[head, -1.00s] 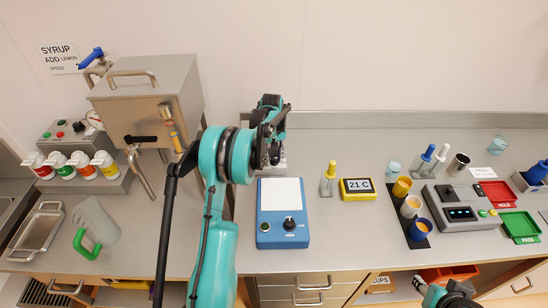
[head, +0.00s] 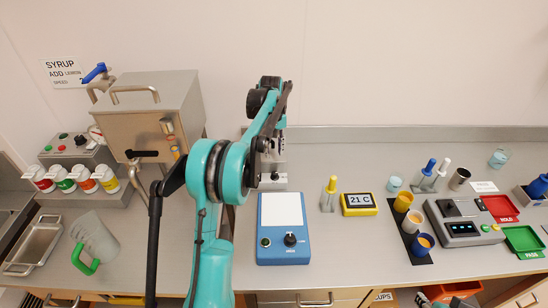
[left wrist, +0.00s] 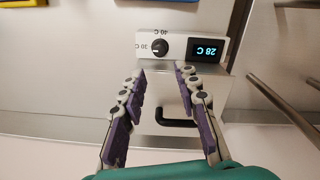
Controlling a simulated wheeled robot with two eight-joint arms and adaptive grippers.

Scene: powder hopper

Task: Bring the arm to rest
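My left gripper (head: 268,140) is raised over the back of the counter in the head view, in front of a small metal unit (head: 274,180) that it partly covers. In the left wrist view my left gripper (left wrist: 160,85) has its two purple-padded fingers well apart with nothing between them. Beyond the fingertips the unit shows a dial (left wrist: 161,48), a display reading 28 C (left wrist: 206,50) and a black handle (left wrist: 178,122). The fingers appear apart from the handle. My right gripper is not in the head view.
A blue device (head: 283,240) and a yellow 21 C display (head: 359,204) stand on the counter (head: 340,270). A steel hopper box (head: 150,110), several capped bottles (head: 105,178) and a pitcher (head: 95,238) stand left. Cups (head: 403,202) and a red tray (head: 500,208) stand right.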

